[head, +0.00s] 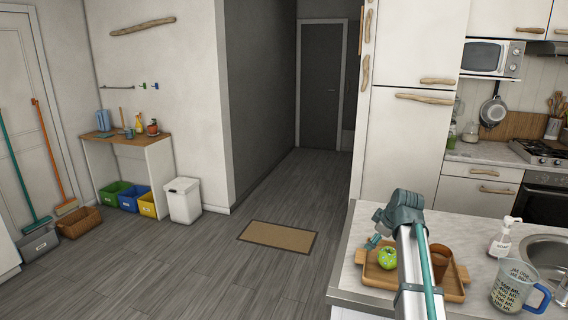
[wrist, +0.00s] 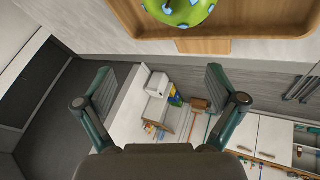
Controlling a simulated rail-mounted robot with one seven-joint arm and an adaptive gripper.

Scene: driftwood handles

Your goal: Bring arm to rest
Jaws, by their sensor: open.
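My arm (head: 418,268) rises from the bottom edge of the head view over the counter and bends at a grey joint. My gripper (head: 374,242) shows small to the left of that joint, near the tray's far left corner. In the wrist view my gripper (wrist: 160,86) has its two teal-grey fingers spread wide with nothing between them. A wooden tray (head: 455,292) lies on the counter. A green apple-like thing with blue spots (head: 387,258) sits in it, apart from the fingers, and also shows at the top of the wrist view (wrist: 178,10). My arm hides part of the tray.
A brown cup (head: 440,262) stands in the tray. A measuring jug (head: 513,285), a soap bottle (head: 501,238) and a sink (head: 548,250) are to the right. A tall white cabinet (head: 405,140) stands behind. The floor left of the counter is open, with a doormat (head: 278,237).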

